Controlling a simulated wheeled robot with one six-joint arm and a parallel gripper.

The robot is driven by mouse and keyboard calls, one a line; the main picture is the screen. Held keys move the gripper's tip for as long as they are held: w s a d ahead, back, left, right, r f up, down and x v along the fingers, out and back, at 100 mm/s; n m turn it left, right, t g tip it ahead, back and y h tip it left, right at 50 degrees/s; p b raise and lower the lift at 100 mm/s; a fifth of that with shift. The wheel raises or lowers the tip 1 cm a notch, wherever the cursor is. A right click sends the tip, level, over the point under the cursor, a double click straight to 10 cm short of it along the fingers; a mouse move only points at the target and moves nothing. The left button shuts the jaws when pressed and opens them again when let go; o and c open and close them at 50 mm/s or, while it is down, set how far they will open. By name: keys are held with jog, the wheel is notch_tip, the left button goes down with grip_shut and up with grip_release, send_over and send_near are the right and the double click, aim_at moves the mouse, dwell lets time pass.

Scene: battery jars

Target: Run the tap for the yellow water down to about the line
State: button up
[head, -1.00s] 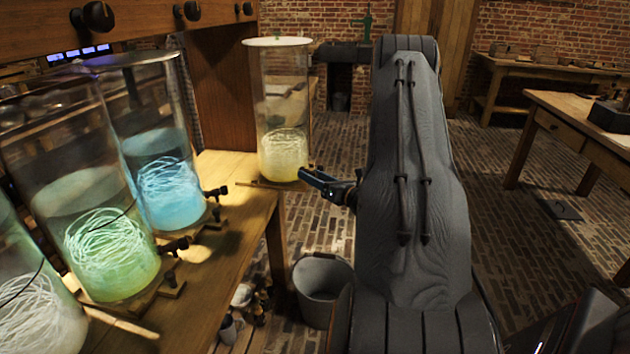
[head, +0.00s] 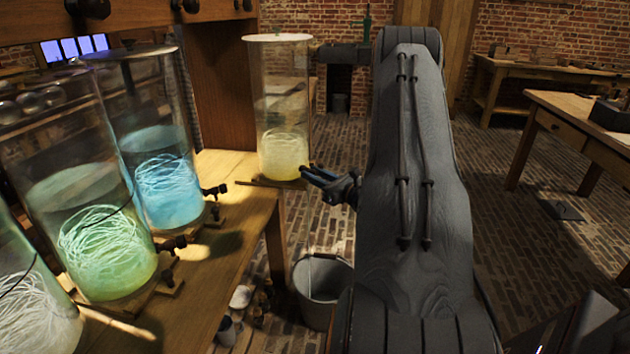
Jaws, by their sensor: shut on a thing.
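The jar of yellow water (head: 281,152) stands at the far end of the wooden bench, with pale tangled strands in its lower part and clear glass above. A flat pale lid (head: 277,38) covers it. My gripper (head: 305,173) is at the jar's lower right side, its dark fingers pointing left at tap height. It is shut on the jar's tap, which the fingers mostly hide.
Jars of blue water (head: 170,190), green water (head: 105,250) and whitish water (head: 35,310) stand nearer on the bench (head: 235,215). Black taps (head: 213,191) stick out from the blue and green jars. A grey bucket (head: 322,285) stands on the brick floor below. Open floor lies to the right.

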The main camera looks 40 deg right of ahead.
jog(key=shift+n+b, duration=0.5)
jog(key=shift+n, duration=0.9)
jog(key=shift+n+b, duration=0.65)
jog(key=shift+n, duration=0.35)
dwell(5.6)
